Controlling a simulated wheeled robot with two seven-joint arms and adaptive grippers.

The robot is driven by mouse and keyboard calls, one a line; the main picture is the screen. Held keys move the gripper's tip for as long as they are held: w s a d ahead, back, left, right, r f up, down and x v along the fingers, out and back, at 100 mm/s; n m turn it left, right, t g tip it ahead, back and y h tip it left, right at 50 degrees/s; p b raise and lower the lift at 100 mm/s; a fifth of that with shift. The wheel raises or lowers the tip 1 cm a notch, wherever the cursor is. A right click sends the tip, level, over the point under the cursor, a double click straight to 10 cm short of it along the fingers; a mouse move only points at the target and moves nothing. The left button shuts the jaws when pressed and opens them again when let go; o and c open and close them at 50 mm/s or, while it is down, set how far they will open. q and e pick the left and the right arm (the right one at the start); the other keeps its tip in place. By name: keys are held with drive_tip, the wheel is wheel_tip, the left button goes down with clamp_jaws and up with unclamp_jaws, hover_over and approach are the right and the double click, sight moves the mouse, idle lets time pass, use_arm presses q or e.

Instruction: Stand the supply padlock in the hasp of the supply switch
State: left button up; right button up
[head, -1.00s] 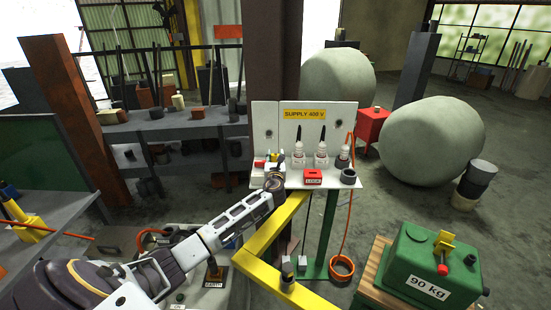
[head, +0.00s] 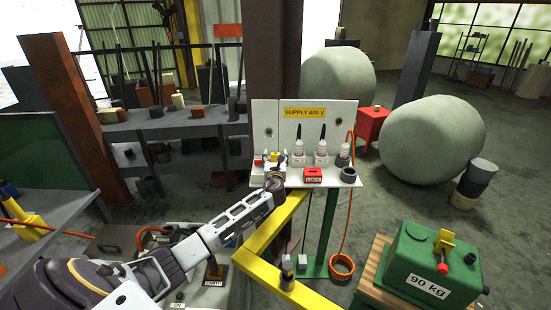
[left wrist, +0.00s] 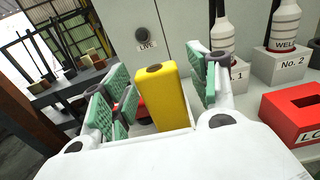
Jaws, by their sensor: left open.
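A yellow block with a dark oval on its top, which looks like the supply padlock (left wrist: 163,95), stands nearly upright in the left wrist view. In the head view its top (head: 275,156) shows small on the left of the white supply shelf (head: 330,184). My left gripper (left wrist: 160,92) has its green-padded fingers apart on either side of the block, with gaps visible. The block's foot is hidden by the gripper, so I cannot tell how it sits in the hasp. A red part (left wrist: 141,108) shows behind it, perhaps of the switch. My right gripper is not in view.
A red LOCK holder (left wrist: 298,110) with an empty slot stands to the right. Bottle-like insulators on white blocks (left wrist: 279,66) stand behind it. A grey ring (head: 348,175) is at the shelf's right end. The upright white panel (head: 330,130) closes off the back.

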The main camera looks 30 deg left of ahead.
use_arm(q)
drive_tip(key=shift+s+d, duration=0.1)
drive_tip(key=v, duration=1.1)
drive_tip(key=shift+s+d, duration=0.25)
drive_tip(key=shift+s, duration=0.1)
drive_tip(key=shift+d+f, duration=0.1)
drive_tip(key=shift+f, duration=0.05)
idle(1.2)
